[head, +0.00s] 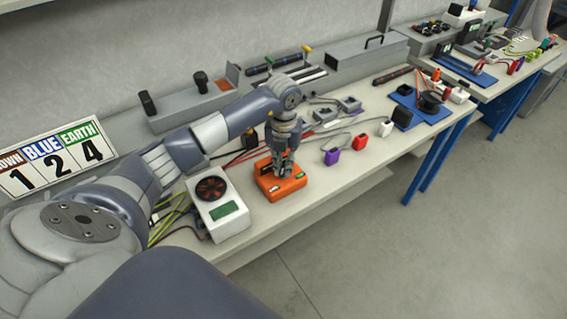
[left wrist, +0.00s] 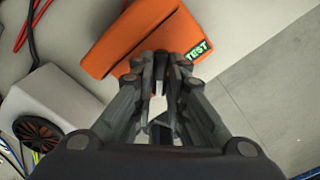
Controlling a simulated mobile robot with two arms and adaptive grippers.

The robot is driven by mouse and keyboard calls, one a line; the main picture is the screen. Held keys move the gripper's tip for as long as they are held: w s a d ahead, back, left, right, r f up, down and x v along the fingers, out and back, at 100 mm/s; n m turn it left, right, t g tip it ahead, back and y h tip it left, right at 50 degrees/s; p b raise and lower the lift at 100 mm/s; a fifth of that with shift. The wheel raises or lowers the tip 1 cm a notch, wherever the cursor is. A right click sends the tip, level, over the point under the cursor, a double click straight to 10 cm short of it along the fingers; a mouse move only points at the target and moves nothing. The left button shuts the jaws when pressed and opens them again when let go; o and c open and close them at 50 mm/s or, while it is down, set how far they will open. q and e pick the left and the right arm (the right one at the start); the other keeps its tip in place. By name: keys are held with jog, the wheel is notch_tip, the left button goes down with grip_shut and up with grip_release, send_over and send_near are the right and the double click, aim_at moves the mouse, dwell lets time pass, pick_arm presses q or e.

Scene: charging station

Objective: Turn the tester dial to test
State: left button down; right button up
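The orange tester (head: 291,189) lies on the bench, and its orange case (left wrist: 110,48) also shows at the top of the left wrist view. A green-lettered TEST label (left wrist: 199,50) is on its face, just right of my fingertips. My left gripper (head: 282,172) points down at the top of the tester. In the left wrist view its fingers (left wrist: 166,58) converge close together over the tester's face. My right gripper is in neither view.
A white box with a round fan (head: 229,218) stands close left of the tester. Purple (head: 332,157), red and white small blocks sit to the right. A grey case (head: 185,112) and cables lie behind. The bench's front edge is close to the tester.

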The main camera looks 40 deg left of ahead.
pick_arm(q)
jog(key=shift+n, duration=0.4)
jog(key=n, duration=0.3)
jog(key=shift+n, duration=0.3)
jog(key=n+p, duration=0.1)
jog(key=n, duration=0.3)
jog(key=shift+r+n, duration=0.1)
jog(key=shift+n, duration=0.2)
jog(key=n+p, duration=0.1)
jog(key=n, duration=0.3)
jog(key=shift+n+p, duration=0.65)
jog(key=shift+n, duration=1.85)
